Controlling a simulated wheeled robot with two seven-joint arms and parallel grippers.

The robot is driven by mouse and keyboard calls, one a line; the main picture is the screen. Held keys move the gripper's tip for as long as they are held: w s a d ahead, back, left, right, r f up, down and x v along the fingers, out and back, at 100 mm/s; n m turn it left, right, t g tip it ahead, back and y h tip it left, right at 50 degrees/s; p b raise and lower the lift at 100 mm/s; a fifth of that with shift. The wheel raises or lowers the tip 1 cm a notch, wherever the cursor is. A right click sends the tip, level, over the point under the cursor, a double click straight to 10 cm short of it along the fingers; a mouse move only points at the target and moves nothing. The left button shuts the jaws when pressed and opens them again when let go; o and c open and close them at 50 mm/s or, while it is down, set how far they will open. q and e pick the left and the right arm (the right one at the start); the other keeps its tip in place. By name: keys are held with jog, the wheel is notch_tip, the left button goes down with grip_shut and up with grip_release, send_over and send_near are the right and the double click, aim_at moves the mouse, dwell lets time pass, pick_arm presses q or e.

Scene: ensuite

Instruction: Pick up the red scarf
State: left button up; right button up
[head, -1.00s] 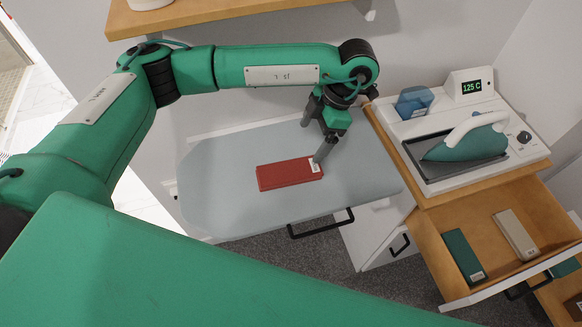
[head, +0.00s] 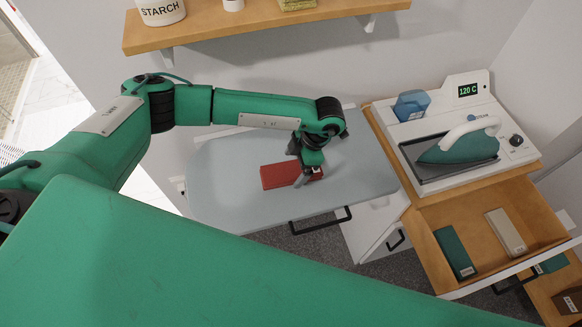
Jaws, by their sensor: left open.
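The red scarf (head: 279,176) is a flat folded red block lying on the pale blue-grey ironing board (head: 225,200). My left gripper (head: 308,178) is over the right end of the scarf, pointing down, with its fingers apart. One finger shows at the near side of the scarf; the other is largely hidden behind the gripper body. The gripper covers part of the scarf's right end. I cannot tell whether the fingers touch it. My right gripper is not in view.
A teal iron (head: 462,146) sits on a white station reading 120 C. Below it, an open wooden drawer (head: 485,205) holds a green block (head: 455,252) and a beige block (head: 505,231). A wooden shelf (head: 255,30) with a starch pot (head: 161,10) hangs above the board.

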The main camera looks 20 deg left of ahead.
pick_arm(q)
jog(key=shift+x, duration=0.8)
jog(key=c, duration=1.1)
jog(key=shift+r, duration=0.15)
